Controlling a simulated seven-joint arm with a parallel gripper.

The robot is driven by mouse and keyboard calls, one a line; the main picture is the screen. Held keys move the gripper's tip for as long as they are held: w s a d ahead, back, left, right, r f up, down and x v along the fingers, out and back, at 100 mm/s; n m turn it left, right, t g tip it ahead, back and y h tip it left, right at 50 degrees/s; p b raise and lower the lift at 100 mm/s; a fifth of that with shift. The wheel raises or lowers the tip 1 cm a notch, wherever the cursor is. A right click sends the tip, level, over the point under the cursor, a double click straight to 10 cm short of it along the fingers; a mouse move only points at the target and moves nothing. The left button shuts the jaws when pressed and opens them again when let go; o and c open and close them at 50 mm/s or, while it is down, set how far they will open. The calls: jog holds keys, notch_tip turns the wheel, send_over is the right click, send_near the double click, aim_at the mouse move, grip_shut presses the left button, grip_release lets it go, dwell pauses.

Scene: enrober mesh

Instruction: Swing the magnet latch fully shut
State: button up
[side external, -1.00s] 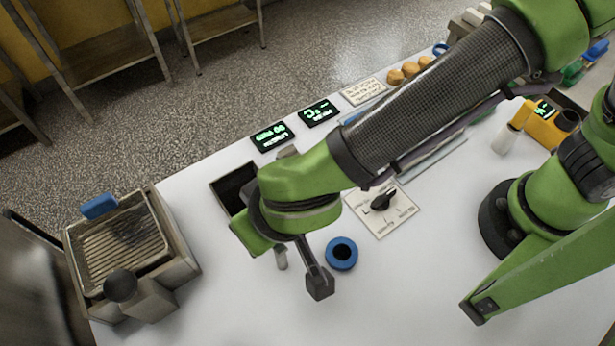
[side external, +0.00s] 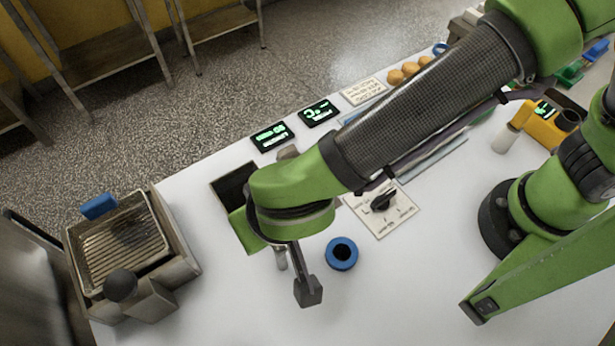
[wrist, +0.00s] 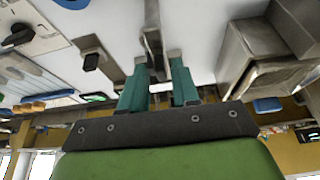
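My gripper (wrist: 158,58) shows in the wrist view as two teal fingers held apart. A grey metal bar (wrist: 152,22) runs down the picture into the space between the fingertips; it may be the latch's arm. I cannot tell whether a finger touches it. In the side view my wrist covers the fingers and most of the work. A short grey post (side external: 281,259) shows just below the wrist there. A dark, brown-edged recess (side external: 229,187) lies beside the wrist, partly hidden. The latch's magnet and how far it is shut cannot be made out.
A dial panel (side external: 392,218) and a blue ring (side external: 341,264) lie right of the wrist. Two lit displays (side external: 272,137) stand behind. A metal tray unit (side external: 180,262) with a blue handle is at the left. The white table front (side external: 235,310) is clear.

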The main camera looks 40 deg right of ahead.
jog(key=shift+o, duration=0.4)
jog(key=shift+r, duration=0.25)
jog(key=v, duration=1.6)
jog(key=shift+s+r, duration=0.2)
jog(key=shift+a, duration=0.1)
